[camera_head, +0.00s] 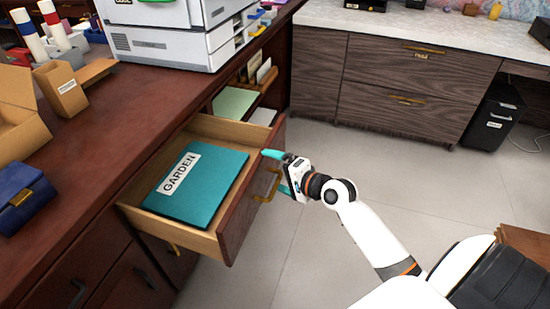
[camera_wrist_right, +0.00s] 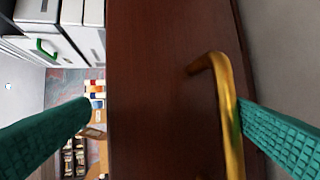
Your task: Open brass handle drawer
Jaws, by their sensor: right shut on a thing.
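The brass handle drawer (camera_head: 205,238) is pulled out of the dark red wooden desk, and its light wooden inside shows. A teal folder labelled GARDEN (camera_head: 196,184) lies in it. The curved brass handle (camera_head: 266,187) is on the drawer's front; it also shows in the right wrist view (camera_wrist_right: 229,110). In the right wrist view, one finger is beside the handle and the other is at the panel's opposite edge. My left gripper is not in view.
A white printer (camera_head: 165,45) stands on the desk. An open cardboard box (camera_head: 17,110) and a blue box (camera_head: 22,196) are on the desk at left. An open shelf (camera_head: 245,92) is behind the drawer. A grey cabinet (camera_head: 385,80) stands at the back. Tiled floor (camera_head: 345,165) is clear right of the drawer.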

